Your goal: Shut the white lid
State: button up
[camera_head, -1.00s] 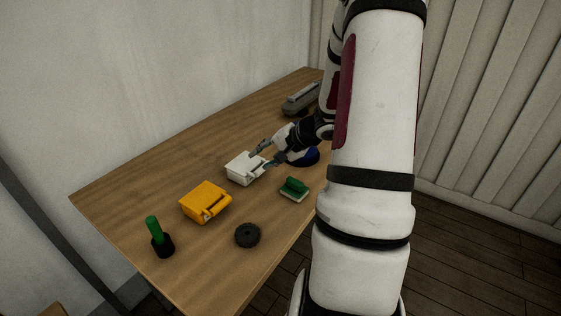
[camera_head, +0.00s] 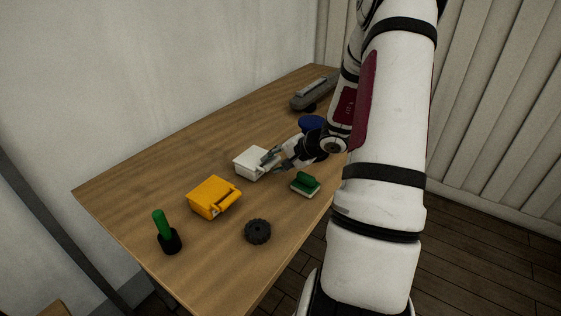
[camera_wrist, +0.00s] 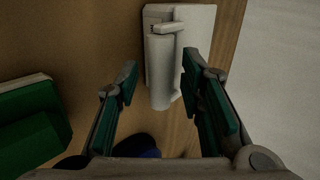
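The white box with its lid (camera_head: 252,163) stands on the table between the yellow box and my arm. Its top looks flat in the head view, but I cannot tell whether the lid is fully shut. In the wrist view the white box (camera_wrist: 195,27) is ahead, with a rounded white part and a bar-like handle (camera_wrist: 168,28) facing me. My gripper (camera_head: 273,163) is at the box's right side, low over the table. In the wrist view its green-padded fingers (camera_wrist: 158,72) are apart, with the rounded part showing between and beyond the tips. I cannot tell whether they touch it.
A green stick in a black holder (camera_head: 167,234) stands at the left corner. A blue thing (camera_head: 311,122) and a grey object (camera_head: 313,93) are farther back.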

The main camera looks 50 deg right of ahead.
jog(key=shift+w+f, duration=0.15)
grip_shut()
jog(key=shift+w+a+r+p, duration=0.15)
jog(key=shift+r+p, duration=0.25)
jog(key=shift+r, duration=0.3)
jog(key=shift+w+d+r+p, duration=0.1)
jog(key=shift+r+p, duration=0.25)
jog(key=shift+r, duration=0.35)
jog(key=shift+w+r, duration=0.1)
jog(key=shift+r, duration=0.1)
